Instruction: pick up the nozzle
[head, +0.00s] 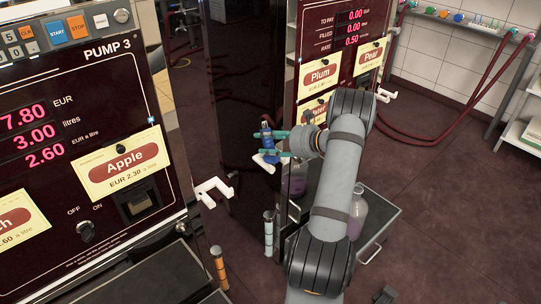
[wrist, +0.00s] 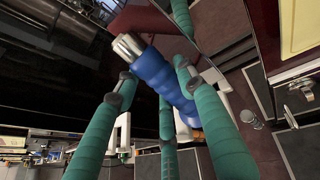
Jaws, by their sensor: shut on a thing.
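The nozzle (head: 266,134) is a blue-gripped piece in front of the dark glossy panel in the head view. In the wrist view the nozzle (wrist: 168,82) shows a ribbed blue sleeve and a bare metal end, lying tilted between teal fingers. My gripper (head: 264,144) is shut on the blue sleeve, with fingers on both sides of it. A white part (head: 266,161) shows just below the nozzle in the head view; I cannot tell whether it belongs to the nozzle or to a holder. The far end of the nozzle is partly hidden by the fingers.
An empty white hook (head: 214,191) juts from the side of Pump 3 (head: 95,130). Another white hook (head: 385,95) is on the pump behind my arm. Clear bottles (head: 357,214) stand on a low grey tray. Dark red hoses (head: 480,85) hang at right, above open floor.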

